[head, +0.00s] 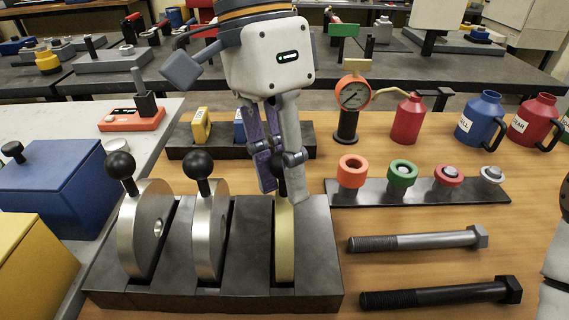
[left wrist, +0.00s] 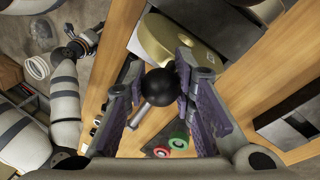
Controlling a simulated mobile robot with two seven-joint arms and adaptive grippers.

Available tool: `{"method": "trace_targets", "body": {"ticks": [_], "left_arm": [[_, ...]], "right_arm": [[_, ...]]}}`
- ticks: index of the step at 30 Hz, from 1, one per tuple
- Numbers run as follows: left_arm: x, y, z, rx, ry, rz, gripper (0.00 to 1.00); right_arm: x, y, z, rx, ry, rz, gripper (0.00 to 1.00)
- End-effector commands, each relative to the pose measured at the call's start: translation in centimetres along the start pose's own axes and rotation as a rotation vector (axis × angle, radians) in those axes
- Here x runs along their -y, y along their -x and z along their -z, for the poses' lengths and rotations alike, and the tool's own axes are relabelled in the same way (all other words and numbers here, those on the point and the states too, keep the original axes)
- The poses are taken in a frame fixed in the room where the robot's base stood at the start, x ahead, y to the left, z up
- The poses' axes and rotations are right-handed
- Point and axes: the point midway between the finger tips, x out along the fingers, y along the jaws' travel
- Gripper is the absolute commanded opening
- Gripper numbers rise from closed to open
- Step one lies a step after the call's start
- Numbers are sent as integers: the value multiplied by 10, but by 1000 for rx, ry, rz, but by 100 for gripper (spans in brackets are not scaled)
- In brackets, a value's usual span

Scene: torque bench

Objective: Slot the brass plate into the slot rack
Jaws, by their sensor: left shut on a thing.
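The brass plate (head: 284,245) is a yellowish disc standing on edge at the right-hand slot of the dark slot rack (head: 245,255). I cannot tell how deep it sits. My left gripper (head: 280,180) is above it, shut on the plate's black ball knob, which the fingers mostly hide in the head view. In the left wrist view, the knob (left wrist: 161,87) lies between the fingers (left wrist: 158,105), with its stem and the brass plate (left wrist: 185,45) beside it. My right gripper is not clearly seen.
Two steel plates (head: 146,230) with black knobs stand in the rack's other slots. Two large bolts (head: 420,241) lie right of the rack. A strip of coloured sockets (head: 420,192), a gauge (head: 352,95) and jugs stand behind. A blue box (head: 50,195) is at left.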

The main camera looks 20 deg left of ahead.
Motion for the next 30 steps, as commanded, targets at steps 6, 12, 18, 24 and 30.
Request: {"method": "trace_targets", "body": {"ticks": [6, 12, 18, 24, 30], "left_arm": [[-2, 3, 1, -8, -2, 2, 30], [-1, 2, 0, -5, -1, 1, 47], [0, -1, -1, 4, 0, 1, 47], [0, 13, 0, -2, 0, 4, 47], [0, 68, 1, -7, 1, 5, 47]], "right_arm": [[0, 1, 1, -4, 0, 0, 40], [0, 1, 0, -2, 0, 0, 40], [0, 0, 0, -1, 0, 0, 40], [0, 0, 0, -1, 0, 0, 40], [0, 0, 0, -1, 0, 0, 40]]}}
